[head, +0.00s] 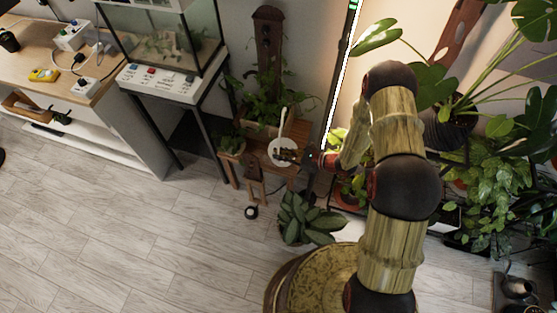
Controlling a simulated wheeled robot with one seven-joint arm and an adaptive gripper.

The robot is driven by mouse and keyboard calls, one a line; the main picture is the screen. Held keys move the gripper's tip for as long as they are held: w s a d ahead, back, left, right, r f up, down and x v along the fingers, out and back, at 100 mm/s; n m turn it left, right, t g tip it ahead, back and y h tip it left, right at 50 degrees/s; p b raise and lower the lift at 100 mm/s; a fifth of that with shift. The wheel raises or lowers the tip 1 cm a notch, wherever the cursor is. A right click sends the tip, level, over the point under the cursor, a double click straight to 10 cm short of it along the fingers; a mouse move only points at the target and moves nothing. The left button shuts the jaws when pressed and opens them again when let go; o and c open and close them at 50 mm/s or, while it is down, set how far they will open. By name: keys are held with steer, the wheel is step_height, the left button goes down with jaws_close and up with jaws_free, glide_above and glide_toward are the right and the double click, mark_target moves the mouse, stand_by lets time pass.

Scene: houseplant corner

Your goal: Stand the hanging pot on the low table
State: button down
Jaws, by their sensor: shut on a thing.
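The hanging pot (281,149) looks like a small white round vessel, with a thin white hanger (284,122) rising from it. It appears over the top of the low wooden table (291,173); from this steep angle I cannot tell whether it touches the wood. My gripper (290,155) reaches in from the right and is shut on the hanging pot at its right side. The fingertips are small and dark here, and the exact grip point is hard to make out.
A leafy planter (262,108) stands behind the pot, with a small plant (231,143) to its left. A broad-leaved plant (305,220) is on the floor in front. A glass tank (165,40) stands on a black-legged stand at left. Open floor lies front left.

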steer(key=shift+w+a+f, duration=0.2)
steer(key=shift+w+f, duration=0.1)
steer(key=shift+f, duration=0.05)
steer(key=f+b, duration=0.1)
steer(key=f, duration=0.1)
steer(key=f+b, duration=0.1)
steer(key=shift+w+a+f, duration=0.1)
steer(key=shift+w+f, duration=0.1)
steer(key=shift+f, duration=0.15)
steer(key=shift+r, duration=0.1)
steer(key=c, duration=2.5)
jaws_free()
steer(key=o, duration=0.5)
